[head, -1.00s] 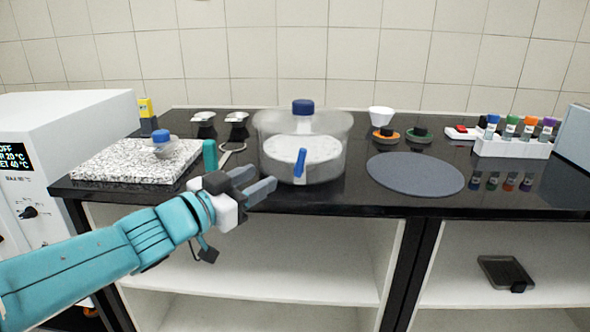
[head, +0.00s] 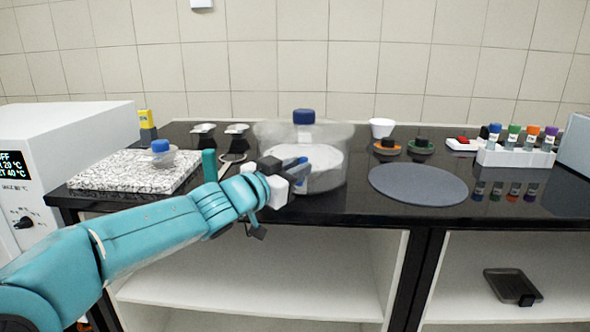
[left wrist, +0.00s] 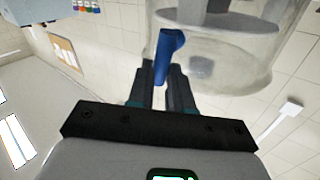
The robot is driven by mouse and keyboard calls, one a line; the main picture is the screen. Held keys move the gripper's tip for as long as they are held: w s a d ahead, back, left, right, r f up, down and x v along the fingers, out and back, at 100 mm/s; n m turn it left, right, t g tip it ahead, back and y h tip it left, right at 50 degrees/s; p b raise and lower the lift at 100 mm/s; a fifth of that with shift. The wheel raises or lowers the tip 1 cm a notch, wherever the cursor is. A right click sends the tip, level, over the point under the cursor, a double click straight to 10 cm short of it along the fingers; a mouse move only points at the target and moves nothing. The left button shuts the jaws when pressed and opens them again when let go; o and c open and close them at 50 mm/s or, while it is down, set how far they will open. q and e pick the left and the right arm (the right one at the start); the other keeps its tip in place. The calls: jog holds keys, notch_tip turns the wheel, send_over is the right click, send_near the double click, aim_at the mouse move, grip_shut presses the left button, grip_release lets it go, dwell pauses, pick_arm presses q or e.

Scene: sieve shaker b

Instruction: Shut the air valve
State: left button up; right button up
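The clear round vessel (head: 327,172) with a blue cap (head: 303,117) stands near the bench's front edge. Its blue valve handle (head: 303,161) is on the front side, partly hidden by my left fingers in the head view. My left gripper (head: 289,168) is at the handle. In the left wrist view the blue handle (left wrist: 168,48) sits between the two fingertips (left wrist: 161,75) and fills the narrow gap between them, so the gripper looks shut on it. The handle's upper part sticks out beyond the tips. My right gripper is not in view.
A speckled stone slab (head: 100,179) with a small blue-capped flask (head: 161,152) is at left. A teal upright piece (head: 209,165) stands close behind my left arm. A grey round mat (head: 418,184) and a white vial rack (head: 516,157) are at right.

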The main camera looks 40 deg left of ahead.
pick_arm(q)
grip_shut()
jog(key=shift+w+d+f+m+g+y+p, duration=0.35)
jog(key=shift+d+m+g+y+p, duration=0.2)
jog(key=shift+m+g+y+p, duration=0.65)
jog(key=shift+w+d+f+m+g+y+p, duration=0.3)
jog(key=shift+d+m+g+y+p, duration=0.3)
jog(key=shift+m+g+p, duration=1.1)
jog(key=shift+w+d+f+m+g+y+p, duration=0.45)
jog(key=shift+m+g+y+p, duration=0.55)
jog(key=shift+m+p, duration=0.85)
jog(key=shift+s+r+m, duration=0.1)
jog(key=shift+s+m, duration=0.05)
jog(key=shift+m, duration=0.2)
jog(key=o, duration=0.6)
grip_release()
jog(key=shift+r, duration=0.1)
